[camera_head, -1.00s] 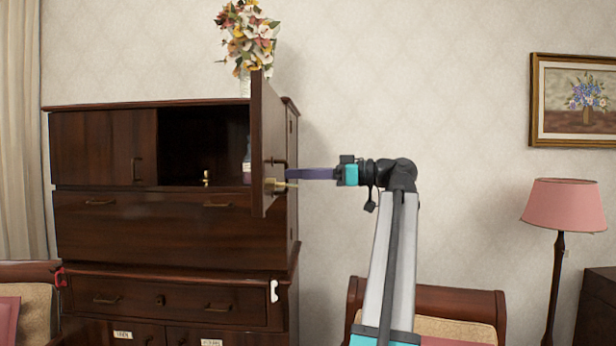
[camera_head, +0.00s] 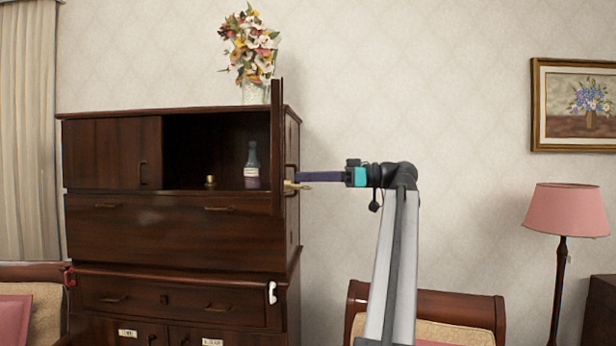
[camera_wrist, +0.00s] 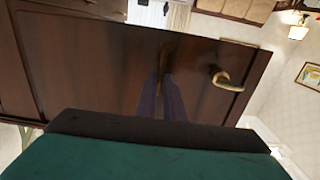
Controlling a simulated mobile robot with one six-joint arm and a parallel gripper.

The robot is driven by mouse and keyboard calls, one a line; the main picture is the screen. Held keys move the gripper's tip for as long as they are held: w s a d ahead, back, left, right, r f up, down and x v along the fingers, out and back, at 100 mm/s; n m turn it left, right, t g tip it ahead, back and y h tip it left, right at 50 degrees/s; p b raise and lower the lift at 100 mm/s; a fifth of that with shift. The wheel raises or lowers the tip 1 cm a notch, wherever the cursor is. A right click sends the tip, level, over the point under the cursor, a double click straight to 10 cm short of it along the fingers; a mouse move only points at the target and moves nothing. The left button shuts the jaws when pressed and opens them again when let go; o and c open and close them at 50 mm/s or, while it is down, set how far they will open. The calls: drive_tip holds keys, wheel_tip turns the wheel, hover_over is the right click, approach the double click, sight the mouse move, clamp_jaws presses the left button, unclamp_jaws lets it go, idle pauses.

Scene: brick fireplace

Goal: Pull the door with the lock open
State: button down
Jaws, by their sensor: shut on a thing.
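The dark wooden door (camera_head: 277,140) at the upper right of the cabinet stands open and shows nearly edge-on in the head view. Its outer face (camera_wrist: 100,60) fills much of the wrist view. A brass lock piece (camera_head: 292,186) sticks out from that face; in the wrist view it is a curved brass hook (camera_wrist: 228,80). My gripper (camera_head: 298,176) is at the outer face, just above the lock piece. In the wrist view its purple fingers (camera_wrist: 166,88) are shut on the door's handle (camera_wrist: 166,52), beside the brass hook. The fingers partly hide the handle.
The open compartment holds a bottle (camera_head: 252,166) and a small brass object (camera_head: 210,181). A flower vase (camera_head: 256,92) stands on the cabinet top (camera_head: 150,111). A chair (camera_head: 430,305) is below my arm, and a pink lamp (camera_head: 565,212) stands at the right.

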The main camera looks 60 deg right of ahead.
drive_tip(key=shift+w+d+r+m+t+h, duration=0.15)
drive_tip(key=shift+w+d, duration=0.05)
drive_tip(key=shift+d, duration=0.25)
drive_tip(key=shift+w+d+r+m+t+h, duration=0.1)
drive_tip(key=shift+w+d+m+t+h, duration=0.05)
drive_tip(key=shift+d, duration=0.25)
drive_tip(key=c, duration=1.9)
unclamp_jaws()
drive_tip(key=shift+w+d+f, duration=0.25)
drive_tip(key=shift+w+d, duration=0.05)
drive_tip(key=shift+o, duration=0.2)
drive_tip(key=shift+s+a, duration=0.1)
drive_tip(key=shift+a, duration=0.05)
drive_tip(key=shift+s, duration=0.15)
drive_tip(key=v, duration=1.3)
drive_tip(key=shift+s+b, duration=0.35)
drive_tip(key=shift+b, duration=0.1)
